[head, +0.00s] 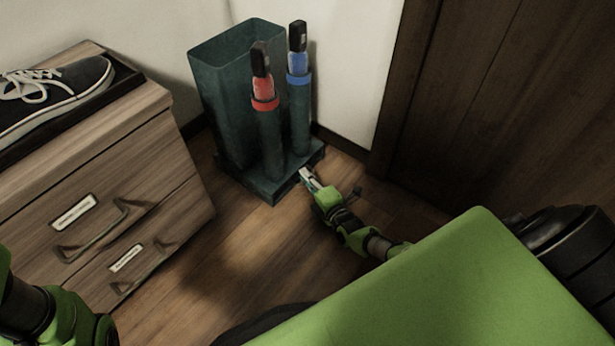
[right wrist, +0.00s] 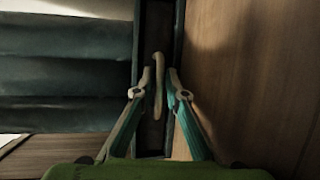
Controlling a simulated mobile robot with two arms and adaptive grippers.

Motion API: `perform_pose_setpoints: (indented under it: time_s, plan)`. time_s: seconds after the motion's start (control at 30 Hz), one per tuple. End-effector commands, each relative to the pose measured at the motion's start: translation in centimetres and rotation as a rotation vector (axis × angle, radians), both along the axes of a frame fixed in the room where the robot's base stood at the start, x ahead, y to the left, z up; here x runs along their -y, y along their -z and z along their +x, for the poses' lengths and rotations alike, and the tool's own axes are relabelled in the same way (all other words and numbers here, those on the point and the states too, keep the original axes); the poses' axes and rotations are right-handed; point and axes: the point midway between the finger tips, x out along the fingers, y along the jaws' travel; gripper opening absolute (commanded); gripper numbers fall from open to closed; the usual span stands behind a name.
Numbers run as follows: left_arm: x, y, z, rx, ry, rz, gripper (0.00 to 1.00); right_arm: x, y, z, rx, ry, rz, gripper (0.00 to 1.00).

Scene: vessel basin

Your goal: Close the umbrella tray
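The dark teal umbrella stand (head: 222,95) stands in the corner, with a low tray (head: 268,188) jutting out at its foot. The tray shows in the right wrist view as a narrow dark strip (right wrist: 158,25). A pale, slim handle (right wrist: 158,85) lies along this strip. My right gripper (head: 305,174) is low at the tray's front right side. In the right wrist view, its fingers (right wrist: 159,75) are apart on either side of the handle, with small gaps showing. Contact is not clear. My left arm shows at the lower left; its gripper is out of view.
A red-banded umbrella (head: 263,85) and a blue-banded umbrella (head: 298,65) stand upright in tubes at the stand's front. A wooden cabinet (head: 150,150) with a shoe (head: 50,95) on top is at the left. A dark door (head: 480,90) is at the right. Floor (head: 230,250) before the tray is clear.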

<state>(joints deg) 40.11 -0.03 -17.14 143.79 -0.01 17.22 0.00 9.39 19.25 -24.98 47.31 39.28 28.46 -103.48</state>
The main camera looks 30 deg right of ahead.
Motion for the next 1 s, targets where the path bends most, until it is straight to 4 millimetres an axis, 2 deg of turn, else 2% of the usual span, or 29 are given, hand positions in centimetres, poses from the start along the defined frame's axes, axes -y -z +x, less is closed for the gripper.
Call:
perform_pose_setpoints:
  time_s: [0.27,0.43,0.8,1.0]
  plan:
    - [0.2,0.0,0.9,-0.019,-0.003,0.005,0.49,-0.2,-0.3,0.1,0.005,-0.003,0.002,0.14]
    - [0.2,-0.1,0.7,-0.014,-0.002,0.004,0.49,-0.3,-0.3,-1.1,0.004,-0.003,0.005,0.14]
    - [0.2,-0.1,0.5,-0.010,-0.001,0.004,0.49,-0.1,-1.4,-7.9,-0.001,-0.001,0.001,0.14]
    - [0.2,-0.1,0.5,-0.010,-0.001,0.004,0.49,-0.1,-1.9,-10.7,-0.002,0.000,0.001,0.14]
